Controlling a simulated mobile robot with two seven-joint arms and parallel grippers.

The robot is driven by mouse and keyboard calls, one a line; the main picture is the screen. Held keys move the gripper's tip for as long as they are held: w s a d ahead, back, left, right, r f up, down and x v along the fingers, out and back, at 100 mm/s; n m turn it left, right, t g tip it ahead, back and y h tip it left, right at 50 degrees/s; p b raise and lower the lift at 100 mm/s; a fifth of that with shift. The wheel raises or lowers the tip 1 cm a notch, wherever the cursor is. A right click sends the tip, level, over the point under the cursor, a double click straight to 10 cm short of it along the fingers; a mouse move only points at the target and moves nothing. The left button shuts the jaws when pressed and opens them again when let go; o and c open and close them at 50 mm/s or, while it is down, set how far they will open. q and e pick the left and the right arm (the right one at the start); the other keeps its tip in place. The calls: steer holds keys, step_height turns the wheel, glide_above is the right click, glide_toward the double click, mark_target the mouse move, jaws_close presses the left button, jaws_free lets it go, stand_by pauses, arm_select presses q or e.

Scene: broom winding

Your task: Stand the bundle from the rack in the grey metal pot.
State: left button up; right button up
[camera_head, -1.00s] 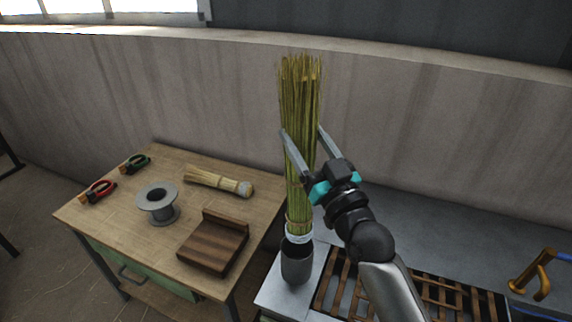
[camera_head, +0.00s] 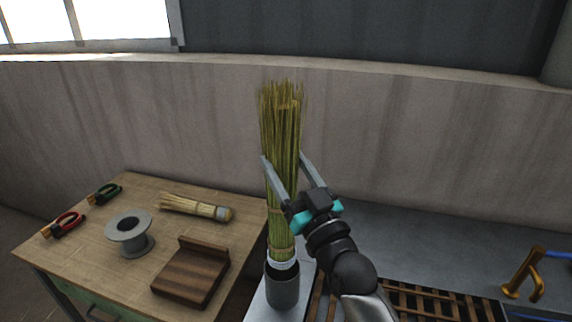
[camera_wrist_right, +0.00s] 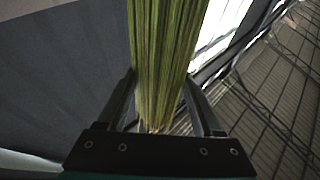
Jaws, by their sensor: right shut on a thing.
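The tall green-yellow bundle (camera_head: 283,130) stands almost upright in the head view, its white-wrapped lower end at the mouth of the grey metal pot (camera_head: 282,291). How deep the lower end sits inside the pot is hidden by the pot wall. My right gripper (camera_head: 284,177) is shut on the bundle around its middle, with one finger on each side. In the right wrist view the bundle (camera_wrist_right: 164,55) runs between the two fingers. The slatted rack (camera_head: 425,300) lies to the right of the pot, partly behind my right arm. My left gripper is not in view.
A wooden table on the left holds a metal spool (camera_head: 129,234), a dark wooden block (camera_head: 190,273), a shorter bundle (camera_head: 190,206), red-handled pliers (camera_head: 63,225) and green-handled pliers (camera_head: 104,195). A yellow-brown handle (camera_head: 525,277) stands at the right. Grey bench surface behind the rack is clear.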

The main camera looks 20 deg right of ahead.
steer(key=shift+f+b, duration=3.1)
steer(key=shift+f, duration=1.4)
steer(key=o, duration=1.5)
steer(key=shift+c, duration=0.2)
steer(key=shift+f, duration=0.1)
steer(key=b+v, duration=0.1)
steer(key=v, duration=1.4)
